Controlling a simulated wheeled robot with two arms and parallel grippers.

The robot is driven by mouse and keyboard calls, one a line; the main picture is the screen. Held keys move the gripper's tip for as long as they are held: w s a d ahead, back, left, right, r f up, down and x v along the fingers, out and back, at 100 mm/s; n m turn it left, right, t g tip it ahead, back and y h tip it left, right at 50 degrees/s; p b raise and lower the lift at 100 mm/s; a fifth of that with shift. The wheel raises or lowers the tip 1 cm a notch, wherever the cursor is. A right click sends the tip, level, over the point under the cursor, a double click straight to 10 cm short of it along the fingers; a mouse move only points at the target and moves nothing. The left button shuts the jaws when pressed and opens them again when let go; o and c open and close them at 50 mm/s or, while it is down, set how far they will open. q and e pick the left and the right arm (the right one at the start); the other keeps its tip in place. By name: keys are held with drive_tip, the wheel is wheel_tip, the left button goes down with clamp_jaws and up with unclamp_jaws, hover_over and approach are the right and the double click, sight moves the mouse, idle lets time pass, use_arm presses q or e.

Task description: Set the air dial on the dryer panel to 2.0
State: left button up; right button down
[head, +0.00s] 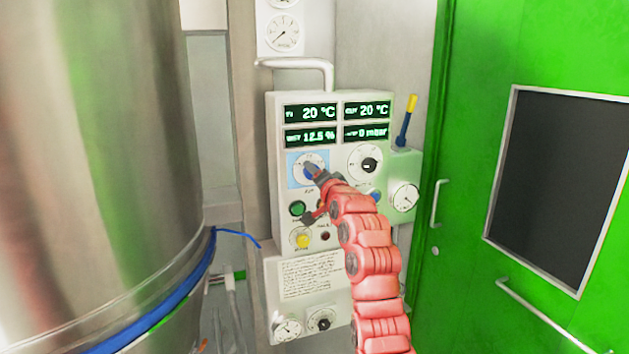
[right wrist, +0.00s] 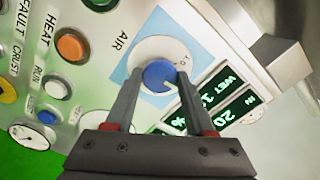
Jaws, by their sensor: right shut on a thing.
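The air dial (head: 302,162) is a white round face on a light blue square, at the left of the dryer panel (head: 276,150) in the head view. In the right wrist view its blue knob (right wrist: 160,73) sits in the middle of the white face, beside the word AIR. My right gripper (head: 313,172) reaches the dial from below right; in the wrist view its two fingers (right wrist: 160,82) are on either side of the knob and shut on it. The fingers cover part of the scale, and the setting is too small to read. My left gripper is not in view.
A second dial (head: 364,163) with a black knob is just right. Displays (head: 311,112) sit above, and buttons (head: 297,208) below. A lever with a yellow tip (head: 411,104) stands at the right. A large steel vessel (head: 90,150) fills the left; a green door (head: 470,130) is on the right.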

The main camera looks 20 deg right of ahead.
drive_tip(key=shift+m, duration=0.6)
drive_tip(key=shift+c, duration=1.3)
unclamp_jaws()
drive_tip(key=s+b, duration=0.4)
drive_tip(key=s, duration=1.3)
drive_tip(key=shift+s+d, duration=0.2)
drive_tip(key=shift+d, duration=0.15)
